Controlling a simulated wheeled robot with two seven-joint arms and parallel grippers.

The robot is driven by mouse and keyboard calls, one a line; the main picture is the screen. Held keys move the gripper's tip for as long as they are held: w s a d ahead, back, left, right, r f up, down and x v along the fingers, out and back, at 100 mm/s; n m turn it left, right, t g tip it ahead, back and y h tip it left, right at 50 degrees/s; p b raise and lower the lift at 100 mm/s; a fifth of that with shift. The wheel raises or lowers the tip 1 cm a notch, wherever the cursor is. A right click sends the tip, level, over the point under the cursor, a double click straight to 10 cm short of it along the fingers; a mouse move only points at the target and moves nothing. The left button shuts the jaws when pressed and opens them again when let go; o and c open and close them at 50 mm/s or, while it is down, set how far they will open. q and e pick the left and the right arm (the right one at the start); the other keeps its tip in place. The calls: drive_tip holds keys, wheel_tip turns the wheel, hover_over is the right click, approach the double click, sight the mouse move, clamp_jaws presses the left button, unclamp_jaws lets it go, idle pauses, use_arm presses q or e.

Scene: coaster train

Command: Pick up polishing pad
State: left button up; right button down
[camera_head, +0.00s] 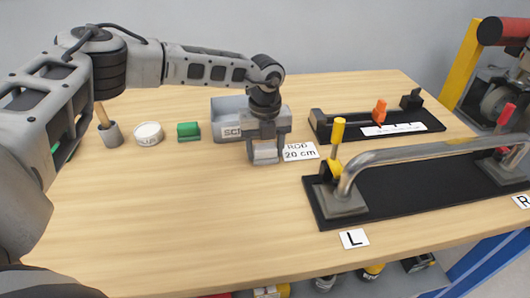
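A small green block with a darker lower part (188,131) lies on the wooden table, left of a grey bin; it looks the most like the polishing pad, but no label on it confirms this. My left gripper (265,150) points down at the table in front of the bin, to the right of the green block and apart from it. A pale grey patch shows at its fingers; I cannot tell whether this is a finger face or a held thing. My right gripper is not in view.
The grey bin (228,113) stands behind my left gripper. A white round tin (148,134) and a grey cup with a wooden handle (110,132) stand left of the block. A curved metal rail (430,152) sits on a black clamp base at right. The front-left table is clear.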

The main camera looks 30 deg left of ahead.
sight(265, 146)
use_arm(q)
wheel_tip(265, 146, up, 10)
drive_tip(key=shift+r+b, duration=0.1)
drive_tip(key=shift+b, duration=0.6)
drive_tip(key=shift+o, duration=1)
drive_tip(key=shift+c, duration=0.4)
